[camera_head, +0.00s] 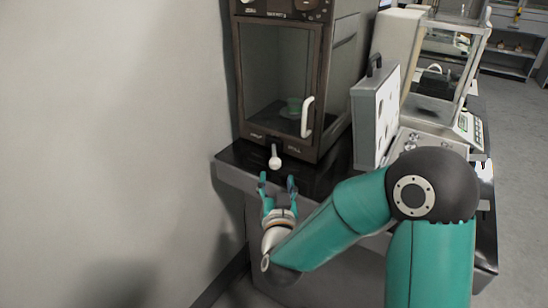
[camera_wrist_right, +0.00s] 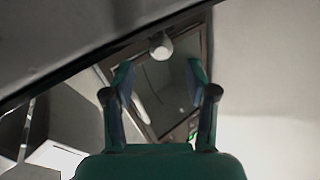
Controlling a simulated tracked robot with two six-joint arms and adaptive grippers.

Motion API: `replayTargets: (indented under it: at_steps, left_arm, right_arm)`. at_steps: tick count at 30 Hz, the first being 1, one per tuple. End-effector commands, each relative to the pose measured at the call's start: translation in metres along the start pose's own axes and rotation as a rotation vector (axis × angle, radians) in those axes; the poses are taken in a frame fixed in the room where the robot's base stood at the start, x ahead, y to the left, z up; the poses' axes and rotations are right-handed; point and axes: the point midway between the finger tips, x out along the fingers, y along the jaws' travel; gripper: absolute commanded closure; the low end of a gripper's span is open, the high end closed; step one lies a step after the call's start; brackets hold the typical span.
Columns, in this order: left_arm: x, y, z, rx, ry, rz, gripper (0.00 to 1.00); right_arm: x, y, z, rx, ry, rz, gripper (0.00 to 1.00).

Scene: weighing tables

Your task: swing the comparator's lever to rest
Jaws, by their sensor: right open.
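The comparator (camera_head: 323,70) is a dark-framed cabinet with a glass front, standing on a dark bench against the wall. Its lever (camera_head: 275,160) hangs at the lower front and ends in a white knob. A small greenish item (camera_head: 294,106) shows behind the glass. My right gripper (camera_head: 277,183) is open and empty just in front of and below the knob, apart from it. In the right wrist view the knob (camera_wrist_right: 161,46) lies beyond the open fingertips (camera_wrist_right: 160,75), roughly centred between them. My left gripper is not in view.
A white door handle (camera_head: 307,117) stands out from the comparator's front. A grey case (camera_head: 375,115) with a dark handle stands upright to the right, near a balance (camera_head: 468,124). The wall (camera_head: 110,130) is close on the left. The bench's front edge (camera_head: 236,180) is below the lever.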

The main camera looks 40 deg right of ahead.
Motion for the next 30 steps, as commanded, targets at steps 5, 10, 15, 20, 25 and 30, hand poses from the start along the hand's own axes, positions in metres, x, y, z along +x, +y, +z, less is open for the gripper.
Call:
replayTargets:
  at_steps: [5, 10, 15, 20, 25, 30]
  left_arm:
    - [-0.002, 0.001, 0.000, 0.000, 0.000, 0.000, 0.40]
    - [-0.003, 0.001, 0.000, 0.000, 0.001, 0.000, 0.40]
    - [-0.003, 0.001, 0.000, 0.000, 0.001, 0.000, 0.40]
    - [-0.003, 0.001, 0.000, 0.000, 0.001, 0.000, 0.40]
    - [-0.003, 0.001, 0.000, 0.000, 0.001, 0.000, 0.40]
    - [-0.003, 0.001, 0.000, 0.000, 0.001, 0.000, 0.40]
  right_arm:
    - [0.038, 0.000, 0.001, 0.001, 0.000, 0.002, 0.43]
    - [0.062, 0.000, 0.001, 0.000, -0.001, 0.000, 0.43]
    - [0.074, 0.000, 0.001, -0.001, -0.001, 0.000, 0.43]
    - [0.075, 0.000, 0.001, -0.001, -0.002, -0.002, 0.43]
    - [0.075, 0.000, 0.001, -0.001, -0.001, -0.002, 0.46]
    - [0.075, 0.000, 0.001, -0.001, -0.001, -0.001, 0.74]
